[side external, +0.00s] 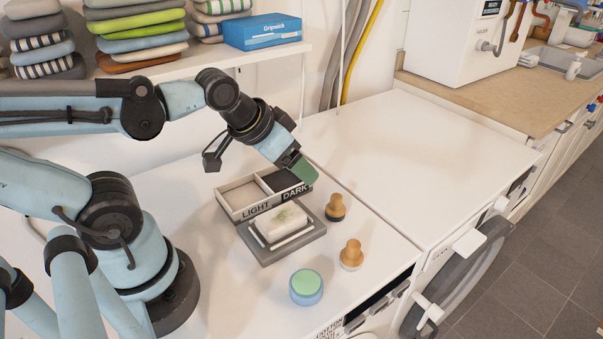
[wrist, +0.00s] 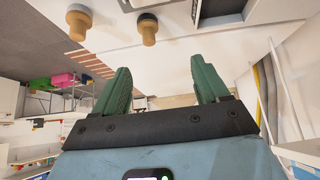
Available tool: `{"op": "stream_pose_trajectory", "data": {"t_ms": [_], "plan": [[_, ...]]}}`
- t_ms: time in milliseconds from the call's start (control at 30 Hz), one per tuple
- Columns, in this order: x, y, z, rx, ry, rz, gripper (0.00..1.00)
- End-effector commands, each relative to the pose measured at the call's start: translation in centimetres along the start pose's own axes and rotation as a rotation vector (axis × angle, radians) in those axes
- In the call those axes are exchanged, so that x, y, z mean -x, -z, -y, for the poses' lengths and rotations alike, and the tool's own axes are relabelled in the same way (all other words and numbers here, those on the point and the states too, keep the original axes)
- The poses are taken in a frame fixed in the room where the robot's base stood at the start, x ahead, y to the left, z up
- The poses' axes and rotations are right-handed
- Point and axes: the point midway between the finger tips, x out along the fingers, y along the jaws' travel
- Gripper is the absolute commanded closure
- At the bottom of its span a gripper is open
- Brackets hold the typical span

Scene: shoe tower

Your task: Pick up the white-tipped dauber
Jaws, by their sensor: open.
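The white-tipped dauber (side external: 351,254) stands on the white machine top, its tan wooden knob up and its pale end down. In the wrist view it is at the upper left (wrist: 78,19). A second dauber (side external: 335,208) with a dark end stands farther back, and it also shows in the wrist view (wrist: 148,29). My gripper (side external: 303,174) is in the air at the DARK side of the box, behind and left of both daubers. Its green fingers are wide apart with nothing between them, as the wrist view shows (wrist: 162,70).
A box labelled LIGHT and DARK (side external: 254,210) stands behind a grey tray (side external: 268,258) holding a pale block with a green smudge. A round blue tin with a green top (side external: 306,288) is at the front. The machine top at right (side external: 420,165) is clear.

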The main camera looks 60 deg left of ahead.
Motion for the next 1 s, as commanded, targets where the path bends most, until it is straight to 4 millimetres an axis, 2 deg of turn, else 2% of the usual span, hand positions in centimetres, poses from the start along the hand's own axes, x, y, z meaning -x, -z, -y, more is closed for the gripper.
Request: {"op": "stream_pose_trajectory", "data": {"t_ms": [267, 433, 700, 1000], "plan": [[0.0, 0.0, 0.0, 0.0, 0.0, 0.001, 0.24], [-0.1, 0.6, -1.1, 0.009, -0.019, 0.052, 0.24], [-0.9, 2.2, -6.0, 0.048, -0.051, 0.289, 0.24], [-2.5, 2.4, -11.9, 0.074, 0.004, 0.537, 0.24]]}}
